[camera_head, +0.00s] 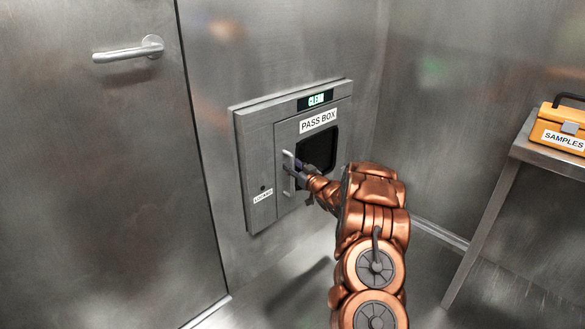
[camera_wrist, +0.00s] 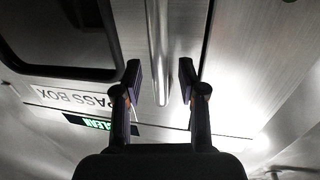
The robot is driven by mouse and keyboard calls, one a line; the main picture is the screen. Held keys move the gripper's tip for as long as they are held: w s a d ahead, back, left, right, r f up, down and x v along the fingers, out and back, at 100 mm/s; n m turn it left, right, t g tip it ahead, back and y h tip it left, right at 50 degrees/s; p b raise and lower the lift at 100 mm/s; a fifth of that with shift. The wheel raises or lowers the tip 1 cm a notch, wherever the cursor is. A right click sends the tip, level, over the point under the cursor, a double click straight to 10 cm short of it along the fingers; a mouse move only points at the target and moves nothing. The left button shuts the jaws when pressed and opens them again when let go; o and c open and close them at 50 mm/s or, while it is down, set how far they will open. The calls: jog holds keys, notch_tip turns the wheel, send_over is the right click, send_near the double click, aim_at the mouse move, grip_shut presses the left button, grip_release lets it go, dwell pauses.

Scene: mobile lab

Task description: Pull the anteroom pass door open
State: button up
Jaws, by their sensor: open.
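The pass door (camera_head: 284,150) is a grey metal panel with a dark window, labelled PASS BOX, in a metal wall unit. It looks closed in its frame. Its upright bar handle (camera_head: 288,172) is on the door's left side. My gripper (camera_head: 300,168) is at the handle, reaching from the right. In the wrist view my gripper (camera_wrist: 159,82) is open, with one finger on each side of the handle bar (camera_wrist: 158,45). Gaps show between the bar and both fingers. My arm hides the lower right of the door.
A small lit display (camera_head: 315,99) is above the door, and a small label (camera_head: 263,195) is at its lower left. A large metal door (camera_head: 100,180) with a lever handle stands left. A metal table (camera_head: 550,155) with an orange SAMPLES case (camera_head: 562,125) stands right.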

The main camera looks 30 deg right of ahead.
jog(key=shift+w, duration=0.35)
grip_shut()
dwell(0.6)
